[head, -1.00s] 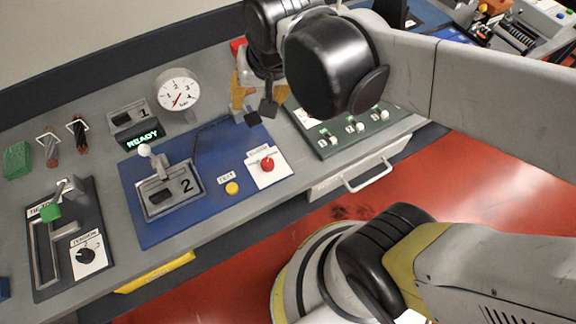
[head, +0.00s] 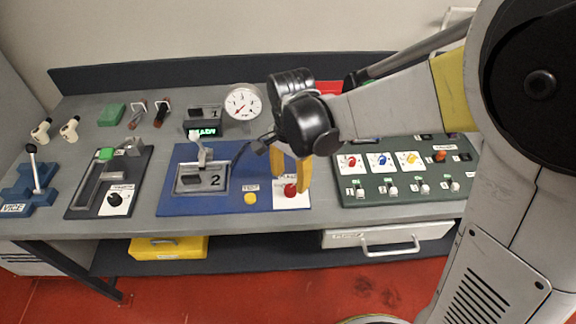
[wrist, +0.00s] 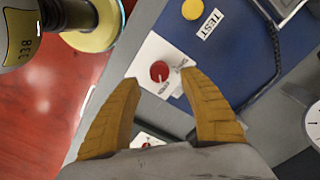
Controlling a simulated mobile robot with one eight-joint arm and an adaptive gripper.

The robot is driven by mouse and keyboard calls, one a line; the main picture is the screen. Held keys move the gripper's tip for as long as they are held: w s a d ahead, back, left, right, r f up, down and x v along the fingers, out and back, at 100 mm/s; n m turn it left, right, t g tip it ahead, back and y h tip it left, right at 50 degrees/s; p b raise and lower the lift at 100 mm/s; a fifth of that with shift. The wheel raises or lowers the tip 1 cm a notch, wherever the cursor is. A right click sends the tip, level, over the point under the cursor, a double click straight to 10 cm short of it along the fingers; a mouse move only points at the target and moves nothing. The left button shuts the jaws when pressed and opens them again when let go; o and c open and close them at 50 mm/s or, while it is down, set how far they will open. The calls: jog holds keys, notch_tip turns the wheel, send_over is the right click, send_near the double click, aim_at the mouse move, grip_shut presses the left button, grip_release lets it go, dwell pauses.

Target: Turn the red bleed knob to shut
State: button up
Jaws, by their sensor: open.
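The red bleed knob (head: 290,190) sits on a white plate (head: 283,203) at the right front corner of the blue panel (head: 170,206). The knob also shows in the wrist view (wrist: 159,71), on its white labelled plate, beyond my fingertips. My gripper (head: 291,175) has two yellow fingers, pointing down above and close to the knob. In the wrist view my gripper (wrist: 158,82) is open and empty, with the knob in line with the gap between its fingers. I cannot tell the exact height of the fingertips over the knob.
A yellow TEST button (head: 250,198) and a lever marked 2 (head: 200,178) are left of the knob. A dark green panel (head: 400,194) with several small knobs and switches lies to the right. A round gauge (head: 243,101) stands behind.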

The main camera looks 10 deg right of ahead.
aim_at(291, 188)
notch_tip(291, 188, down, 5)
jog(key=shift+r+b, duration=0.15)
jog(key=shift+b, duration=0.6)
grip_shut()
